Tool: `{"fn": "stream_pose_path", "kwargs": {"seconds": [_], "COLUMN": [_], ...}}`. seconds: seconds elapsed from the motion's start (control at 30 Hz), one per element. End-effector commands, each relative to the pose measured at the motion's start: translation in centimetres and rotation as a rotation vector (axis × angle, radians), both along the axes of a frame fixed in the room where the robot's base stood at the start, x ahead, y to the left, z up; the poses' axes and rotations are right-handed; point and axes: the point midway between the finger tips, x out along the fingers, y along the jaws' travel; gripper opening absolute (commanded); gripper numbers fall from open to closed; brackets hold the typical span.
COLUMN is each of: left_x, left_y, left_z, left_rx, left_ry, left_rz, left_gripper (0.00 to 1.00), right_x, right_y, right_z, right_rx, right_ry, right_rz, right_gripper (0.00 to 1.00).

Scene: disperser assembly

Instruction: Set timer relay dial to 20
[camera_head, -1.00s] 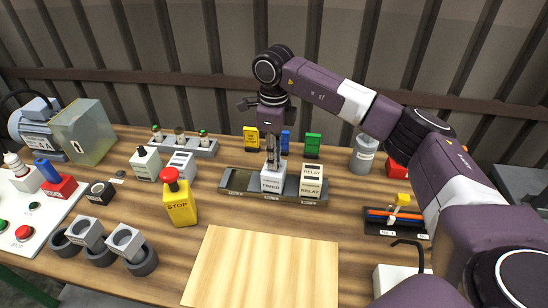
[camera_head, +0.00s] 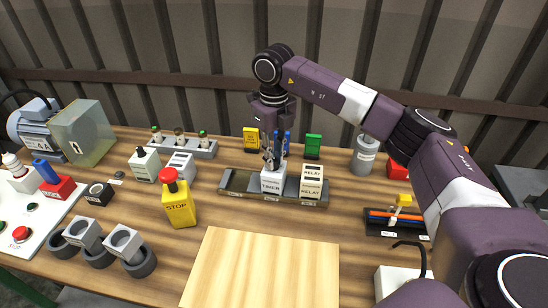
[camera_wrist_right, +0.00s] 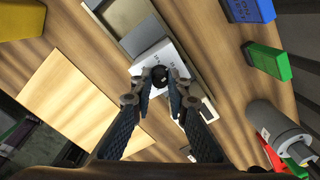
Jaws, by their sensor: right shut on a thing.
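The white timer relay (camera_head: 272,183), labelled TIMER, stands upright in the grey tray on the table in the head view. Its top also shows in the right wrist view (camera_wrist_right: 168,56), with a small dark dial (camera_wrist_right: 159,74) between my fingertips. My right gripper (camera_head: 271,164) points straight down on top of the relay and is shut on the dial. In the wrist view its two fingers (camera_wrist_right: 158,79) close in from both sides. The dial's marks are too small and partly covered, so its setting cannot be read. My left gripper is not in view.
A second white block labelled RELAY (camera_head: 312,184) stands close right of the timer in the tray (camera_head: 237,181). Yellow (camera_head: 251,138), blue and green (camera_head: 313,146) blocks stand behind. A yellow stop button box (camera_head: 179,208) is left; a bare wooden board (camera_head: 262,268) lies in front.

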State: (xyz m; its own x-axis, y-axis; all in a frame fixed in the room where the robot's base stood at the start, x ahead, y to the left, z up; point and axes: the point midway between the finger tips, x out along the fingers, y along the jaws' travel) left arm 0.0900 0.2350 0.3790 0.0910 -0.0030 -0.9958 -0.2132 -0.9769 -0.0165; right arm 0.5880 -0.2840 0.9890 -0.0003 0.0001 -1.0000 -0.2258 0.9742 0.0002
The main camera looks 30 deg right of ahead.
Motion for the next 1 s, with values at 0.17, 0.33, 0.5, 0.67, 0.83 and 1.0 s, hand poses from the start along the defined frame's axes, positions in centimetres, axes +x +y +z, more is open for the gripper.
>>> {"fn": "stream_pose_path", "kwargs": {"seconds": [0.17,0.33,0.5,0.67,0.83,1.0], "left_x": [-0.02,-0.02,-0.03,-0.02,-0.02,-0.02], "left_y": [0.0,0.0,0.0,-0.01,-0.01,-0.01], "left_z": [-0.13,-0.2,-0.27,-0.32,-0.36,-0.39], "left_rx": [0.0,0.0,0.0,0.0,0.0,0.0], "left_ry": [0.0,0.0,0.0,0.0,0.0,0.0], "left_rz": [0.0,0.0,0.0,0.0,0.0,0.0], "left_gripper": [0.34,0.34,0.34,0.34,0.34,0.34], "right_x": [0.05,0.05,0.04,0.03,0.03,0.03], "right_y": [0.02,0.02,0.03,0.03,0.03,0.03], "right_z": [0.08,0.08,0.09,0.09,0.09,0.09], "right_rx": [0.001,0.001,0.001,0.001,0.001,0.001], "right_ry": [-0.002,-0.002,-0.002,-0.002,-0.001,-0.001], "right_rz": [-0.099,-0.191,-0.282,-0.365,-0.451,-0.537], "right_gripper": [0.0,0.0,0.0,0.0,0.0,0.0]}}
